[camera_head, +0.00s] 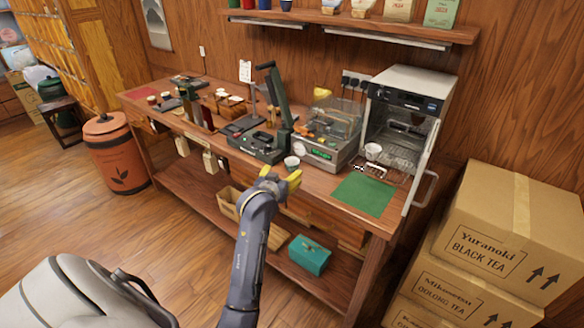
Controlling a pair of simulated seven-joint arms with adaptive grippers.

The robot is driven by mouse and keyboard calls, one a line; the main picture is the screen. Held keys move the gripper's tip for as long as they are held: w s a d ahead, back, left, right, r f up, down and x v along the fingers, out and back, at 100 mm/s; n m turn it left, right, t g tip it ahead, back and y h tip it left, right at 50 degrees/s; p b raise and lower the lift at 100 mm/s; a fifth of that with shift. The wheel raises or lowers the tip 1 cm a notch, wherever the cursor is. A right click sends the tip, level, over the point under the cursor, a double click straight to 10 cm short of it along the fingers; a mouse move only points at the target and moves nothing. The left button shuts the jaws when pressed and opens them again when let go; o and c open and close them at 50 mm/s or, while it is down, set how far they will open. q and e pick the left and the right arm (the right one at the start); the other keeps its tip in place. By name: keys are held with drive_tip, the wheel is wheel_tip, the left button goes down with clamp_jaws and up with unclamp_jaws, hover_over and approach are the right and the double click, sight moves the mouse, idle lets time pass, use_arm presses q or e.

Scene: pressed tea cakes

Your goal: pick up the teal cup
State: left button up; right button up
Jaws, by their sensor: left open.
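A small cup (291,163) with a pale rim and a bluish-green tint stands upright on the wooden workbench (330,186), near its front edge. It is the likeliest teal cup, but it is too small to be sure of its colour. My left gripper (280,177) has yellow fingertips, spread open and empty. It is just in front of and below the cup in the picture; I cannot tell the gap in depth. A second, whitish cup (373,151) stands by the open oven. My right gripper is not in view.
A press with a tall dark lever (278,98) stands behind and left of the cup. The oven door (424,170) stands open beyond a green mat (363,194). Cardboard boxes (500,235) are stacked at right.

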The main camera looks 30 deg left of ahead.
sight(294, 160)
use_arm(q)
drive_tip(key=x, duration=1.3)
drive_tip(key=shift+w+a+f, duration=0.1)
drive_tip(key=shift+w, duration=0.2)
drive_tip(key=shift+c, duration=0.5)
drive_tip(key=c, duration=1.3)
